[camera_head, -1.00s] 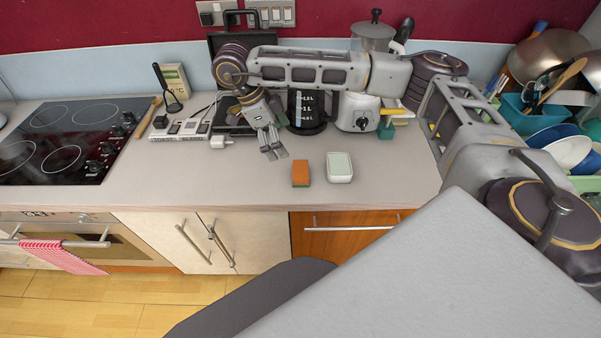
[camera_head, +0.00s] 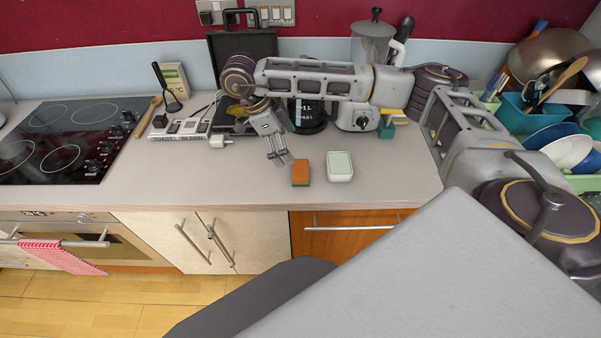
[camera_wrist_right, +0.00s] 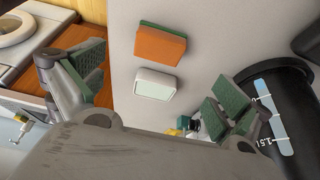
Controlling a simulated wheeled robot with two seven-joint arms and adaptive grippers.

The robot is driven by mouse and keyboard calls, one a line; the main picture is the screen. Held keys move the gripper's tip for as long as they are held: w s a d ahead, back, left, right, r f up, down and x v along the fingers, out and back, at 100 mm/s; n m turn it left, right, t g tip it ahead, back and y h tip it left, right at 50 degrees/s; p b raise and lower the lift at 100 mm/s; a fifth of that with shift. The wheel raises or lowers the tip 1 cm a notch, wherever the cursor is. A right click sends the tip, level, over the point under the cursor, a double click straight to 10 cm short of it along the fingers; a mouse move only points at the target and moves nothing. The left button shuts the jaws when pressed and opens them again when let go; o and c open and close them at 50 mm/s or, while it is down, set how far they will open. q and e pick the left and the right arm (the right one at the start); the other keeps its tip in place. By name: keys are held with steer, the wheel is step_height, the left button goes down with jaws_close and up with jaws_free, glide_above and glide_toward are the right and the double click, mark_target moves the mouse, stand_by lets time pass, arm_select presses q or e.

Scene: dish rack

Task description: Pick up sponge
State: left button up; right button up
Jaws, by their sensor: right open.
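The sponge (camera_head: 300,172) is an orange block with a green layer, lying on the counter near its front edge. In the right wrist view the sponge (camera_wrist_right: 161,45) lies beyond the gap between my fingers, apart from them. My right gripper (camera_head: 280,160) is just left of and above the sponge in the head view, open and empty. In the right wrist view its green-padded fingers (camera_wrist_right: 158,88) are spread wide. My left gripper is not in view.
A white soap dish (camera_head: 340,166) with a pale green top sits right of the sponge. Behind are a kettle (camera_head: 308,118) and a blender (camera_head: 358,112). A cooktop (camera_head: 62,140) is left; dishes (camera_head: 567,148) stand right.

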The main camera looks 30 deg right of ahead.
mark_target(300, 168)
steer(key=shift+x, duration=2.75)
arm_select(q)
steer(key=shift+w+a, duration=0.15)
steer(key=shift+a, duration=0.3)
arm_select(e)
steer(key=shift+a, duration=0.1)
steer(key=shift+f, duration=0.15)
steer(key=shift+s+d+f+p, duration=0.2)
steer(key=shift+d+f+p, duration=0.1)
steer(key=shift+f, duration=0.2)
steer(key=x, duration=0.2)
steer(key=shift+s+f+p, duration=0.15)
steer(key=shift+f+p, duration=0.2)
steer(key=shift+d+f, duration=0.2)
steer(key=shift+f, duration=0.35)
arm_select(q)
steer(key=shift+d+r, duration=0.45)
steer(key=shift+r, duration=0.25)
